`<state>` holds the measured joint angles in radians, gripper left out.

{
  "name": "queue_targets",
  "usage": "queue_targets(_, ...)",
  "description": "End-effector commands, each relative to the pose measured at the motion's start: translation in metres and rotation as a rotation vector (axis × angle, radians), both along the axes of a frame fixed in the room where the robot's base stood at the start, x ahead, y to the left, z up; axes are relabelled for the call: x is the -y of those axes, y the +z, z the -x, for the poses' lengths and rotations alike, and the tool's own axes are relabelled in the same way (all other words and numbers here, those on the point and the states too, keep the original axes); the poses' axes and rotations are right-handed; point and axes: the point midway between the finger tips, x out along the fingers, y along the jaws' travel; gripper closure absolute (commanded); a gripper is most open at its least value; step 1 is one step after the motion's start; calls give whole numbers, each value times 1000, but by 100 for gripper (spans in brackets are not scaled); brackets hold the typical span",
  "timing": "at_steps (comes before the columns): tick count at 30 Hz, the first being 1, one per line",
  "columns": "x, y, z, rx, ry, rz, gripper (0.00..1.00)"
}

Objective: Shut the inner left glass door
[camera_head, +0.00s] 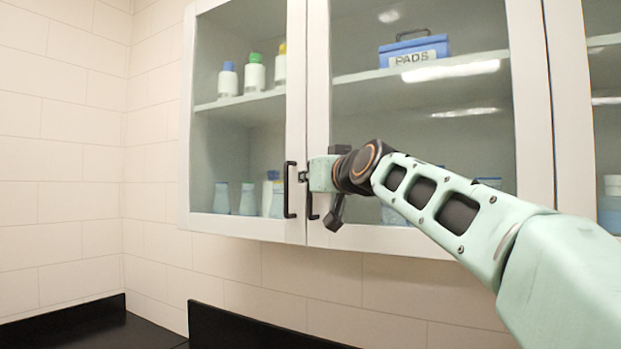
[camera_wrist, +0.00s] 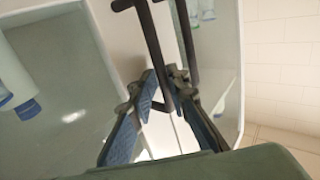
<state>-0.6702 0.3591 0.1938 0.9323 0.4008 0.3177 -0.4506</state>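The wall cabinet has a left glass door (camera_head: 294,75) and a second glass door (camera_head: 318,80) meeting it. Both look shut or nearly shut; a small gap cannot be ruled out. Each has a dark bar handle: the left door's (camera_head: 290,190) and the second door's (camera_head: 313,207). My gripper (camera_head: 303,176) is at these handles, in front of the meeting edges. In the wrist view, one dark handle (camera_wrist: 148,35) runs down between my two blue-padded fingers, and the other handle (camera_wrist: 186,35) runs beside the right finger. Whether the fingers press on a handle is unclear.
Bottles (camera_head: 228,82) and a blue PADS box (camera_head: 414,50) stand on shelves behind the glass. A further glass door (camera_head: 565,90) is at the right. A black counter edge (camera_head: 250,330) lies below. My arm covers part of the second door.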

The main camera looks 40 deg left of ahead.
Motion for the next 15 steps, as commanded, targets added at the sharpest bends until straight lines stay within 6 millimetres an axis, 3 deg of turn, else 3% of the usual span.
queue_targets(9, 1, 0, 0, 0, -1, -1, 85)
queue_targets(15, 14, 1, 7, -2, -2, -3, 85)
